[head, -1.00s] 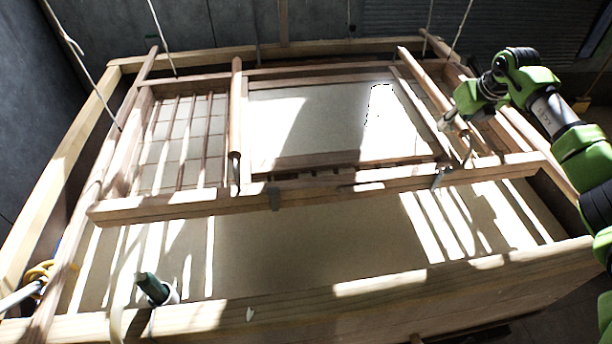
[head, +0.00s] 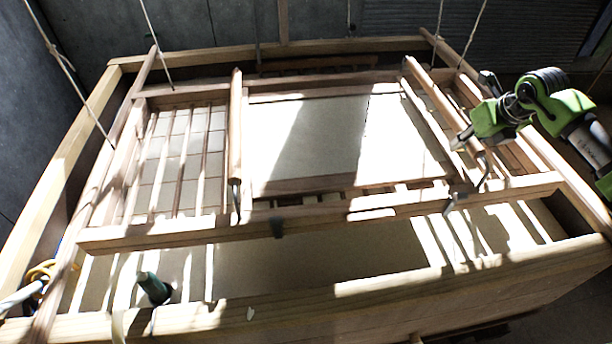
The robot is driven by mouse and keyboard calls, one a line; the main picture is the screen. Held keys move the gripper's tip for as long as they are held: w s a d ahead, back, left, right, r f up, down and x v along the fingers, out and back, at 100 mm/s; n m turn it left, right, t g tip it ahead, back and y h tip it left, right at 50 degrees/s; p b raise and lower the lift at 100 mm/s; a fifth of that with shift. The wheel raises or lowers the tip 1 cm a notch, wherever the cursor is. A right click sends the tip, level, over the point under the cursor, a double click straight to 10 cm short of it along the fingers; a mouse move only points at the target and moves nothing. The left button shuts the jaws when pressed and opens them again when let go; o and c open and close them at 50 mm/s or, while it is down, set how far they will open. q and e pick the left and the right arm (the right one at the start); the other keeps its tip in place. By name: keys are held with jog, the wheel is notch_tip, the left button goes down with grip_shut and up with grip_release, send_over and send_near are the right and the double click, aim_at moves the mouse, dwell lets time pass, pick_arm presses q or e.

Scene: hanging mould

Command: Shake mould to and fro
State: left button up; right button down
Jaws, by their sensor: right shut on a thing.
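The mould is a wooden frame (head: 330,213) with a pale screen (head: 330,135) in its middle and slatted parts at its sides. It hangs over a wooden vat (head: 400,292) whose pale inside shows along the front. My right gripper (head: 466,136) is shut on the rod (head: 432,88) at the mould's right side; its fingertips are small and partly hidden. My left gripper is not in view.
Ropes (head: 151,40) run up from the mould on both sides. The vat's thick rim surrounds it. A dark green cylinder (head: 154,288) stands at the front left, near a yellow coil (head: 42,270).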

aim_at(450, 123)
jog(key=w, duration=0.7)
jog(key=shift+w+a, duration=0.3)
jog(key=shift+w, duration=0.05)
jog(key=shift+s+d, duration=0.1)
jog(key=shift+s, duration=0.1)
jog(key=s, duration=0.6)
jog(key=shift+s+d+p, duration=0.3)
jog(key=shift+s+p, duration=0.05)
jog(key=shift+s, duration=0.55)
jog(key=shift+w+a, duration=0.1)
